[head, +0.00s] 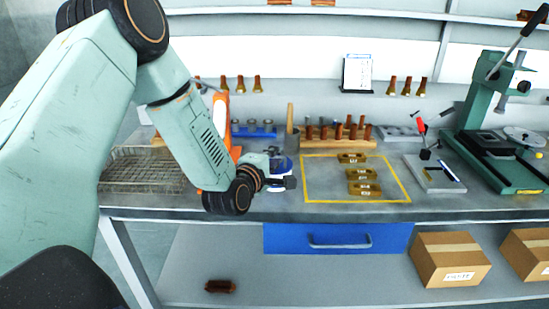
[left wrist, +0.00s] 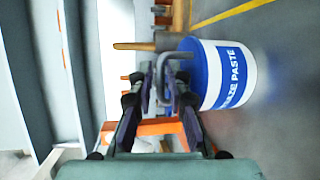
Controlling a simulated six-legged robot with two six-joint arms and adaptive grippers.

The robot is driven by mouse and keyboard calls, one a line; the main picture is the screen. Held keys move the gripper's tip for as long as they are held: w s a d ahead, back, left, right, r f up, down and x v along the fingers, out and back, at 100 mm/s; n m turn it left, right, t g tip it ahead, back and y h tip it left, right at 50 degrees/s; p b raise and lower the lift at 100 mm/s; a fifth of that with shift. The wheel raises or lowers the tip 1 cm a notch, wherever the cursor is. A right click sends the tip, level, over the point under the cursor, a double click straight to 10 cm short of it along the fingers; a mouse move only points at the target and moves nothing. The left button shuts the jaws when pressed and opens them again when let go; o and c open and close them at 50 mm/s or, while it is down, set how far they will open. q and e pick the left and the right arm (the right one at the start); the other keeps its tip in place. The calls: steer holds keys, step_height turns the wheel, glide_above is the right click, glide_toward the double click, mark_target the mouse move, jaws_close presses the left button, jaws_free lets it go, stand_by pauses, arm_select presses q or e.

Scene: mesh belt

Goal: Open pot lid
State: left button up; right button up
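The pot is a white tub with a blue band reading "PASTE" (left wrist: 232,75), lying sideways in the left wrist view; its blue lid end (left wrist: 190,75) faces left there. In the head view the pot (head: 284,169) stands on the bench, partly hidden by my left gripper (head: 280,183). A grey bent handle (left wrist: 161,85) stands out at the lid. My left gripper's fingers (left wrist: 160,80) reach up on either side of this handle, their tips close together. I cannot tell whether they press on it. My right gripper is not in view.
A cup (head: 293,138) with a wooden stick stands behind the pot. A wooden rack (head: 338,144) and a yellow-framed area (head: 325,185) with brass parts lie to the right. A wire basket (head: 145,170) is at left. A green press (head: 490,135) stands far right.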

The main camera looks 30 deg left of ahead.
arm_select(q)
steer(key=shift+w+d+f, duration=0.1)
steer(key=shift+w+d, duration=0.15)
steer(key=shift+c, duration=1.2)
steer(key=shift+s+a, duration=0.1)
steer(key=shift+a, duration=0.05)
jaws_close()
